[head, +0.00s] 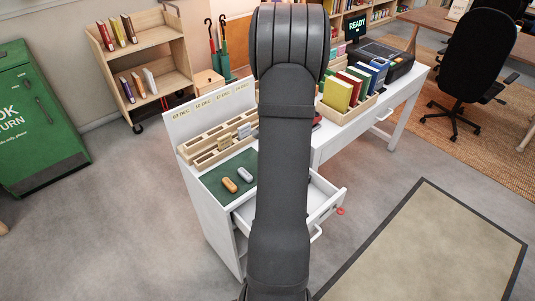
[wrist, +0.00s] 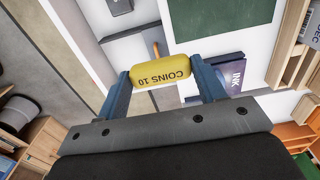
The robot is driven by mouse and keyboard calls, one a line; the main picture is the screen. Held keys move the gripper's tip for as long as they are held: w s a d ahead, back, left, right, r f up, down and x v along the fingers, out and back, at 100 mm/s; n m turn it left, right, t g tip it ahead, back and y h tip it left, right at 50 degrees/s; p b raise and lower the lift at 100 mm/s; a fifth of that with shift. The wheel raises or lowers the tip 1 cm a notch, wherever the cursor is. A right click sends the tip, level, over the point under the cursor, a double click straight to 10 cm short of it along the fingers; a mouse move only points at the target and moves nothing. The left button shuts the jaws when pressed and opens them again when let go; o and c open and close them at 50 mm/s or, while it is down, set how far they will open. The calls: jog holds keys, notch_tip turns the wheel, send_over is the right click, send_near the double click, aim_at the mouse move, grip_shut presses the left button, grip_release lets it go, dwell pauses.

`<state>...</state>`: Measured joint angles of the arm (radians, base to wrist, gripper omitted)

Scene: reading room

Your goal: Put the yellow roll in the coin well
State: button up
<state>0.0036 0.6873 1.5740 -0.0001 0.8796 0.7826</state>
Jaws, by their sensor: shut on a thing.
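My gripper (wrist: 160,78) shows in the wrist view with its two blue fingers shut on the ends of the yellow roll (wrist: 160,72). The roll is marked "COINS 10" and its lettering reads upside down. It is held crosswise, apart from the surfaces behind it. In the head view my arm hides the gripper and the roll. An open white drawer (head: 325,193) shows there beside my arm. Behind the roll in the wrist view is a grey recessed area (wrist: 130,45) with a thin orange thing (wrist: 156,50). I cannot tell which part is the coin well.
An orange roll (head: 229,184) and a grey roll (head: 244,174) lie on the green mat (head: 215,178). A wooden card rack (head: 205,143) stands behind them. A box marked "INK" (wrist: 232,76) lies near the roll in the wrist view. Books (head: 338,92) stand on the desk.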

jog(key=s+d+f, duration=0.3)
jog(key=d+f, duration=0.9)
jog(key=d, duration=0.1)
jog(key=shift+s+f, duration=0.15)
jog(key=shift+f, duration=3.95)
jog(key=o, duration=1.1)
jog(key=shift+o, duration=0.2)
notch_tip(320, 180, up, 18)
jog(key=shift+f, duration=0.25)
jog(key=shift+f, duration=0.1)
